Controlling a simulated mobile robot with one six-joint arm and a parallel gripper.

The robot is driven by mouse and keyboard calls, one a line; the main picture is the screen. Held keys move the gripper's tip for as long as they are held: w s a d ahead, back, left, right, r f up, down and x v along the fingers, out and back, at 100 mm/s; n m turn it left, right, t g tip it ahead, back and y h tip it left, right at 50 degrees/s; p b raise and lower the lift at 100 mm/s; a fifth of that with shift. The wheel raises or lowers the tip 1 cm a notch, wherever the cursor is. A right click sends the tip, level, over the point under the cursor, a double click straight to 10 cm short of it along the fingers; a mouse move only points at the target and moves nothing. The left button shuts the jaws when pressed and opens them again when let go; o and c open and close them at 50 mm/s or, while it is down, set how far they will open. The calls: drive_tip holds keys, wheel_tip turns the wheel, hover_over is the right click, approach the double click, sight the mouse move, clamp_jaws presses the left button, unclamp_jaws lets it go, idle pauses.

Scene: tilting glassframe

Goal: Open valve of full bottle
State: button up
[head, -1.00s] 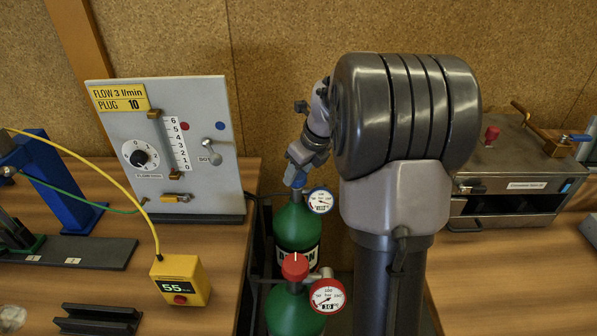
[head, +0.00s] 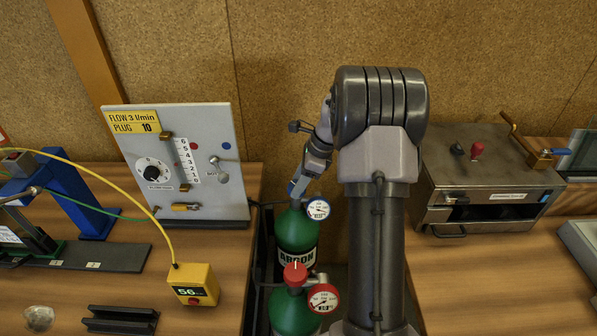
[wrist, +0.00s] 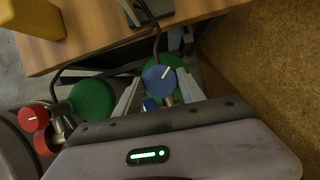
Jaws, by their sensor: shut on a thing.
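Two green bottles stand in a dark rack between the tables. The rear one (head: 297,232), labelled ARGON, has a blue-rimmed gauge (head: 318,209) and a blue valve knob (wrist: 159,78). The front one (head: 290,312) has a red knob (head: 295,273) and a red-rimmed gauge (head: 323,298). The gauge needles are too small to read surely. My gripper (head: 297,188) is at the top of the rear bottle. In the wrist view its two fingers (wrist: 158,84) stand on either side of the blue knob, which has a white mark, and are shut on it.
On the left table stand a flow panel (head: 185,150) reading "FLOW 3 l/min, PLUG 10", a yellow meter (head: 193,286) and a black rail (head: 122,319). A metal box (head: 485,180) stands on the right table. A cork wall is close behind the bottles.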

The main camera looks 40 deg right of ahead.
drive_tip(key=n+p, duration=0.2)
drive_tip(key=n+g+y+p, duration=0.1)
drive_tip(key=n+p, duration=0.1)
drive_tip(key=p, duration=0.1)
drive_tip(key=shift+w+r+n+g, duration=0.1)
drive_tip(key=shift+r+n+g, duration=0.1)
drive_tip(key=shift+n+g, duration=0.1)
drive_tip(key=shift+w+f+n+g+p, duration=0.15)
drive_tip(key=shift+n+g+p, duration=0.35)
drive_tip(key=shift+n+p, duration=0.75)
drive_tip(key=shift+s+f+n+g+p, duration=0.1)
drive_tip(key=shift+n+g+p, duration=0.4)
drive_tip(key=shift+n+p, duration=0.75)
drive_tip(key=o, duration=1.4)
drive_tip(key=shift+w, duration=0.1)
drive_tip(key=shift+c, duration=0.2)
drive_tip(key=shift+d, duration=0.1)
drive_tip(key=p+v, duration=0.4)
drive_tip(key=v, duration=1.3)
drive_tip(key=shift+r, duration=0.2)
